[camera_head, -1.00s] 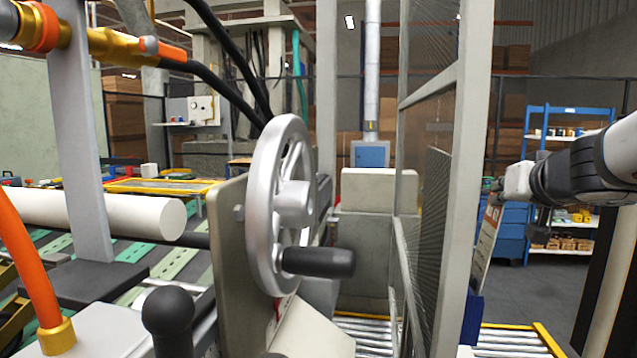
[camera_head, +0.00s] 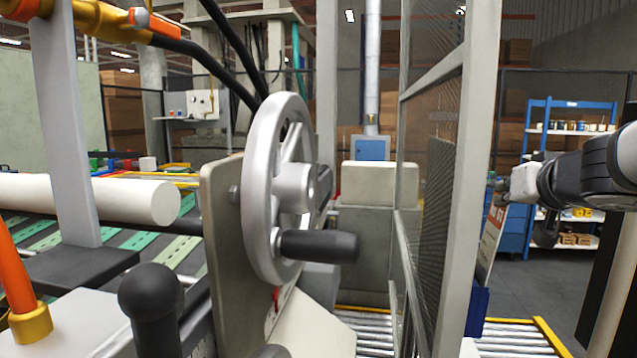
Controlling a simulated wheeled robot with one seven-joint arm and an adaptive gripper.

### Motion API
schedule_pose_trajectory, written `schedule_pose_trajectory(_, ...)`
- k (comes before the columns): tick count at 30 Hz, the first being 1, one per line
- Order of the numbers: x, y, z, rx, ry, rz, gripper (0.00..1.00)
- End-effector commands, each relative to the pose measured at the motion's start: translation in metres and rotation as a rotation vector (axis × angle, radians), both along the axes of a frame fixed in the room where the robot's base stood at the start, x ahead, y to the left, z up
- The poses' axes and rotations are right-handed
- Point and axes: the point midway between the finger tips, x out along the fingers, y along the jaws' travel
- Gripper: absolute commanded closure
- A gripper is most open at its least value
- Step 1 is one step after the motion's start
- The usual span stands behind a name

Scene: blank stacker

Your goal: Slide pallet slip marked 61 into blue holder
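The pallet slip (camera_head: 491,240) is a thin pale card with a red band and the number 61 near its top. It stands slightly tilted at the right of the head view, seen at a steep angle. The blue holder (camera_head: 477,311) is directly below it on the grey frame post. The slip's lower edge meets the holder's top in the picture; I cannot tell how deep it sits. My gripper (camera_head: 505,190) comes from the right and is shut on the slip's upper edge. The fingertips are small and partly hidden.
A grey mesh guard frame (camera_head: 466,190) stands just left of the slip. A silver handwheel (camera_head: 264,190) with a black handle fills the middle foreground. A roller conveyor (camera_head: 508,338) with yellow edging lies below right. A blue shelf rack (camera_head: 530,150) stands behind my arm.

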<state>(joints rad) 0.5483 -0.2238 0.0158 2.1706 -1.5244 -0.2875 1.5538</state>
Motion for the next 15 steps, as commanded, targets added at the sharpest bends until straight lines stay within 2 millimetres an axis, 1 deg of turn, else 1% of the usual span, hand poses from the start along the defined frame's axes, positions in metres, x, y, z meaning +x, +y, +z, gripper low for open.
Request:
schedule_pose_trajectory(4, -0.0002, 0.0, 0.0003, 0.0, 0.0, 0.0, 1.0)
schedule_pose_trajectory(5, -0.0002, 0.0, 0.0003, 0.0, 0.0, 0.0, 0.95)
schedule_pose_trajectory(6, -0.0002, 0.0, 0.0003, 0.0, 0.0, 0.0, 0.86)
schedule_pose_trajectory(8, -0.0001, 0.0001, 0.0003, 0.0, 0.0, 0.0, 0.72)
schedule_pose_trajectory(15, -0.0001, 0.0, 0.0, 0.0, 0.0, 0.0, 0.72)
